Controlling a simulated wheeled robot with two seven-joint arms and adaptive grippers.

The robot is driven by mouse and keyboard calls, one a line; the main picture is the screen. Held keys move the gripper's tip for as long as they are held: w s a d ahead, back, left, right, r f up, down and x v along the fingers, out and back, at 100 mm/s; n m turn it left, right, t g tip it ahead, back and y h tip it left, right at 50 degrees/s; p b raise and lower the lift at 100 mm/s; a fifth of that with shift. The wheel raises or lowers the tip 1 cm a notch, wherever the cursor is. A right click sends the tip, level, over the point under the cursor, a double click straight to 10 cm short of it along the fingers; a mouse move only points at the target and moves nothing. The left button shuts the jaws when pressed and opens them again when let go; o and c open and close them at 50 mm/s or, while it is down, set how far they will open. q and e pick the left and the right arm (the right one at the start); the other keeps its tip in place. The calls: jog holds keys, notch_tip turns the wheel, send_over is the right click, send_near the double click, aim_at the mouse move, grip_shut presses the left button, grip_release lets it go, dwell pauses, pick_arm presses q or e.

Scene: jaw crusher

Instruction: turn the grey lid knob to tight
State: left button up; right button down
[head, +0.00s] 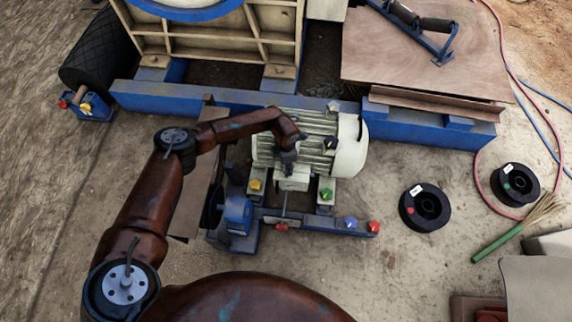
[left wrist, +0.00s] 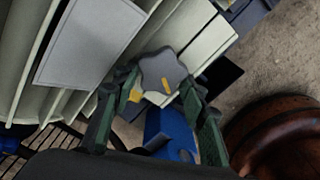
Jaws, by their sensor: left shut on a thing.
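In the head view my left gripper (head: 289,160) is over the small light box (head: 292,182) on the side of the ribbed motor (head: 270,149). The knob is hidden there by the gripper. My right gripper is out of view.
Yellow, green, blue and red knobs (head: 327,194) stand on or near the blue frame (head: 310,222) under the motor. A blue pump-like part (head: 238,213) is close to the left. Two black spools (head: 425,207) (head: 515,184) lie on the ground to the right.

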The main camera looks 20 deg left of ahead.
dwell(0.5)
pick_arm(q)
jog(key=o, duration=1.2)
jog(key=shift+c, duration=0.2)
jog(key=shift+r, duration=0.1)
jog(key=shift+r, duration=3.9)
